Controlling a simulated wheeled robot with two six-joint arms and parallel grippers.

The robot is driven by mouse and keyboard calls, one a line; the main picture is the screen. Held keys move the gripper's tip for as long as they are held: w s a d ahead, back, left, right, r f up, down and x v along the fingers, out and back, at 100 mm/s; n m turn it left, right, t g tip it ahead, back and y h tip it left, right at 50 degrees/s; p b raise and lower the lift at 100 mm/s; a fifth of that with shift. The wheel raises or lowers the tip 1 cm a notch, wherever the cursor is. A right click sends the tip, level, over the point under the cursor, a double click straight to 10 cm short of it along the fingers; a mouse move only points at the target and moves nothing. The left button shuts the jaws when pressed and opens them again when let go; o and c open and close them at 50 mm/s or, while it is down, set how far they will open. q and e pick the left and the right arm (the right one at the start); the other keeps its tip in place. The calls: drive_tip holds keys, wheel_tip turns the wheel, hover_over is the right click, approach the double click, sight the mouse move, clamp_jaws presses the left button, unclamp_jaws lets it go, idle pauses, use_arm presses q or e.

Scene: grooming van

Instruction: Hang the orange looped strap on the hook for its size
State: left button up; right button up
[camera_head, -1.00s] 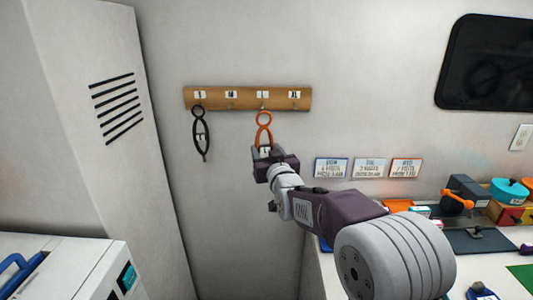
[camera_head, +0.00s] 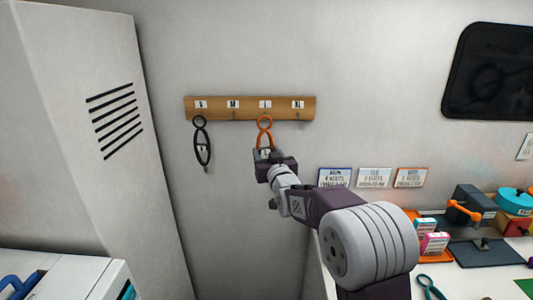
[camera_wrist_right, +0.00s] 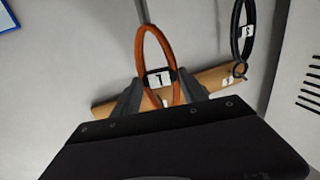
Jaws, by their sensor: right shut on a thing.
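The orange looped strap (camera_head: 258,138) is upright at the wooden hook rail (camera_head: 216,112), under the label L. Its small top ring (camera_head: 265,116) overlaps the rail's lower part at the L hook; I cannot tell whether it is around the hook. My right gripper (camera_head: 268,153) is shut on the strap's lower loop, just below the rail. In the right wrist view the orange loop (camera_wrist_right: 141,45) rises between the fingers (camera_wrist_right: 160,94), with a white size tag (camera_wrist_right: 160,78) marked L. My left gripper is out of view.
A black looped strap (camera_head: 209,146) hangs under the S label, left of the orange one. The M and XL places look empty. A grey locker (camera_head: 85,60) stands left. Three cards (camera_head: 374,177) are on the wall, above a cluttered counter (camera_head: 455,278) at right.

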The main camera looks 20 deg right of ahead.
drive_tip(key=shift+w+d+r, duration=0.1)
drive_tip(key=shift+w, duration=0.2)
drive_tip(key=shift+w+d+f+p, duration=0.1)
drive_tip(key=shift+w+d+p, duration=0.05)
drive_tip(key=shift+w+p, duration=0.3)
drive_tip(key=shift+w+d+f+p, duration=0.1)
drive_tip(key=shift+w+p, duration=0.25)
drive_tip(key=shift+w, duration=0.2)
drive_tip(key=shift+w+d+p, duration=0.2)
drive_tip(key=shift+w+p, duration=0.25)
drive_tip(key=shift+w, duration=0.1)
drive_tip(key=shift+w+d+p, duration=0.15)
drive_tip(key=shift+w+p, duration=0.25)
drive_tip(key=shift+w, duration=0.15)
drive_tip(key=shift+w+d+f+b, duration=0.15)
drive_tip(key=shift+w+f+b, duration=0.5)
drive_tip(key=shift+f+b, duration=0.1)
drive_tip(key=o, duration=1.6)
drive_tip(key=shift+c, duration=0.2)
drive_tip(key=shift+s, duration=0.15)
